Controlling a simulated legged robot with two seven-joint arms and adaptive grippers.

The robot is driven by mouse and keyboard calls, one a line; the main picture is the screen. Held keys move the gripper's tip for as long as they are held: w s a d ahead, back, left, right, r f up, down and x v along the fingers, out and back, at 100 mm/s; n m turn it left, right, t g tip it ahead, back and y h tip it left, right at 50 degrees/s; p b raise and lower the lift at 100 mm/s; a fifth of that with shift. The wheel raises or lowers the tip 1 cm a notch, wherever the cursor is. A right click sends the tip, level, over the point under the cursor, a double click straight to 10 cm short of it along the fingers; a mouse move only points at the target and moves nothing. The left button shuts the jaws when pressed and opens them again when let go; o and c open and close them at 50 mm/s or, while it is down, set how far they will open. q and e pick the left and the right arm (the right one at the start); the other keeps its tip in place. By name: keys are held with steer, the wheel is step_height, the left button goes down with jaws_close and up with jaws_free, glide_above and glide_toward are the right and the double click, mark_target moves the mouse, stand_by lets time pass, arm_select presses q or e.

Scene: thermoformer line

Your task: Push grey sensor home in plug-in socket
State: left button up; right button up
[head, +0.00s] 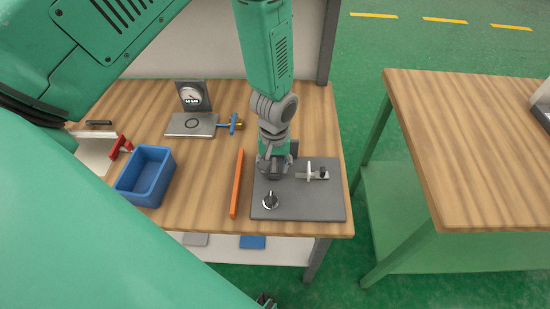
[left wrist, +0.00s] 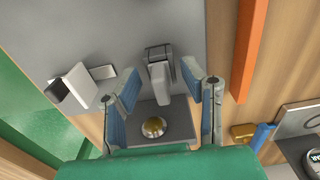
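A flat grey plate (head: 315,205) lies on the wooden bench. My left gripper (head: 271,172) points down over its left part. In the left wrist view the fingers (left wrist: 160,85) stand apart with nothing clearly held between them. A dark grey block (left wrist: 178,122) with a brass dome (left wrist: 153,127) shows between the fingers, probably the socket. A grey lever-like piece (left wrist: 161,76) stands beyond the fingertips. A pale block with a black end (left wrist: 72,88) sits left of them, also on the plate in the head view (head: 311,172). I cannot tell which piece is the sensor.
An orange bar (head: 237,184) lies left of the plate. A blue bin (head: 147,177), a gauge (head: 192,96) and a blue-and-brass valve (head: 232,124) stand further left. A second table (head: 470,140) is across a gap at right. A small dark piece at the bottom edge may be my right gripper.

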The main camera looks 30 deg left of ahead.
mark_target(274, 163)
arm_select(q)
steer(key=shift+r, duration=0.25)
step_height(274, 163, up, 11)
steer(key=shift+r, duration=0.2)
stand_by(0.6)
